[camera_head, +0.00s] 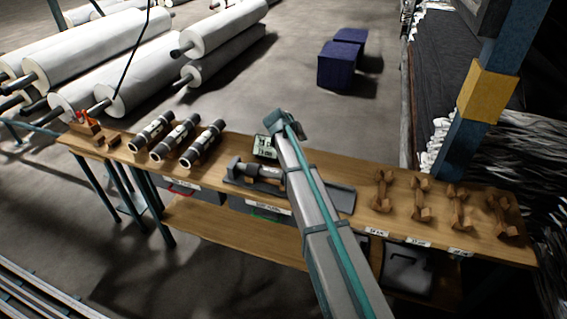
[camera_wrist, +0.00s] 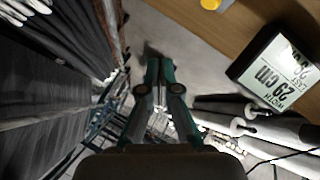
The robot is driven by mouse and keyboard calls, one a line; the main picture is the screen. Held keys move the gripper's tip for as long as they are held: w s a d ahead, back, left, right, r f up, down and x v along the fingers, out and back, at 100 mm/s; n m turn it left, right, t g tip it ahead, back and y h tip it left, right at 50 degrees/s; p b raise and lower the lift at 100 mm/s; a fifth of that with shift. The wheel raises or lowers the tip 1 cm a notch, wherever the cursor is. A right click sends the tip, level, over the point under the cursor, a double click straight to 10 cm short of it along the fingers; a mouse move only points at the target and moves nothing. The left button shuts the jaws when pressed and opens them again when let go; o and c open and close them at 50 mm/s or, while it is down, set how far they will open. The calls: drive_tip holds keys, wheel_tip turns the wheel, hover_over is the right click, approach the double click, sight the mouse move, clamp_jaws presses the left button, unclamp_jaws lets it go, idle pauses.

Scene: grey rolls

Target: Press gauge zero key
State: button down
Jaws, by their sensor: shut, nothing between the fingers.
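The gauge's display box (camera_head: 265,147) stands on the wooden bench in the head view, just left of my arm's far end. In the wrist view the display (camera_wrist: 275,75) is at the right, upside down, with dark text including "WIDTH" and "29 cm". My gripper (camera_wrist: 160,64) is shut and empty in the middle of the wrist view, apart from the display. In the head view I cannot make out its fingertips. A yellow round thing (camera_wrist: 210,3) is cut off by the top edge of the wrist view; I cannot tell whether it is the zero key.
A grey cradle (camera_head: 262,185) with a small roll lies on the bench (camera_head: 228,150), in front of the display. Several short rolls (camera_head: 176,137) lie to the left, and several empty wooden cradles (camera_head: 420,200) to the right. A blue post (camera_head: 465,130) rises behind the bench.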

drive_tip(key=shift+w+a+r, duration=0.25)
drive_tip(key=shift+w+a, duration=0.05)
drive_tip(key=shift+w, duration=0.35)
drive_tip(key=shift+f, duration=0.2)
wheel_tip(320, 180, down, 7)
drive_tip(key=shift+f+b, duration=0.2)
drive_tip(key=shift+b, duration=1.05)
drive_tip(key=shift+f+b, duration=0.35)
drive_tip(key=shift+f, duration=0.2)
drive_tip(key=shift+f, duration=0.15)
drive_tip(key=shift+f+b, duration=0.3)
drive_tip(key=shift+b, duration=0.25)
